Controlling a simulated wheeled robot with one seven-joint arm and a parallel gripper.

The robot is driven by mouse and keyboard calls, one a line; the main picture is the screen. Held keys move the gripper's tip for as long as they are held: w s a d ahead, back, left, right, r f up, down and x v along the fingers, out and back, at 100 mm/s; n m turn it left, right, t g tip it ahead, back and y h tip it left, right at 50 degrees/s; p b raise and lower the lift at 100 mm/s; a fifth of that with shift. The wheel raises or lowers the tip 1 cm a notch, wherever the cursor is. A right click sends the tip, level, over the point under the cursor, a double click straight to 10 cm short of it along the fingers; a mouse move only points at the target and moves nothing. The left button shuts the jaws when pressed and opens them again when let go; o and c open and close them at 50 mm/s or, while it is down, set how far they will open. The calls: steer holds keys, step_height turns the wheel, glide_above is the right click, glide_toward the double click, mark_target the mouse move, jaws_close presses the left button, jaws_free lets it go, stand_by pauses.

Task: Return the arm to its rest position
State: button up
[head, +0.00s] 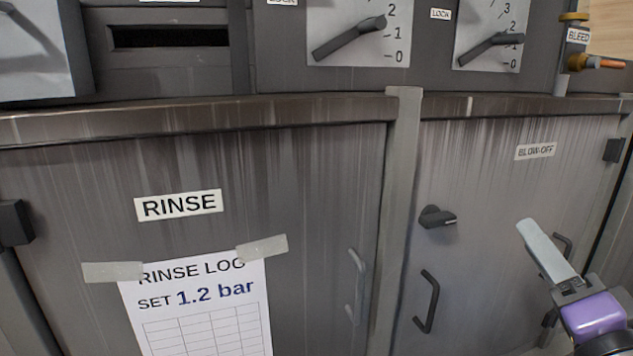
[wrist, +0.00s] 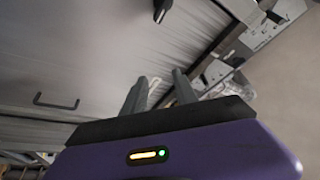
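My gripper (head: 530,238) is at the lower right in the head view, with a purple body and a pale finger pointing up and left. It is in front of the right cabinet door (head: 480,160), labelled BLOW-OFF. In the wrist view, the two dark fingers of my gripper (wrist: 160,84) stand apart with a gap between them. I see nothing held between them. The gripper's distance from the door cannot be told.
The RINSE door (head: 60,180) carries a taped log sheet (head: 200,305) reading 1.2 bar. Black door handles (head: 428,302) and a dark latch knob (head: 438,217) stick out. Above are two lever dials (head: 350,38) (head: 490,45) and a BLEED valve (head: 590,62).

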steer(key=s+a+f+n+g, duration=0.2)
steer(key=s+a+f+n, duration=0.1)
steer(key=s+f, duration=0.6)
steer(key=s+a+f+n+g, duration=0.2)
steer(key=s+a+f+n, duration=0.1)
steer(key=s+f, duration=0.7)
steer(key=s+a+f+n+g, duration=0.2)
steer(key=s+f, duration=0.8)
steer(key=s, duration=0.6)
steer(key=a+n, duration=0.1)
steer(key=n, duration=0.1)
steer(key=shift+f+n, duration=0.25)
steer(key=shift+n, duration=0.05)
steer(key=shift+s+a, duration=0.1)
steer(key=shift+c, duration=0.3)
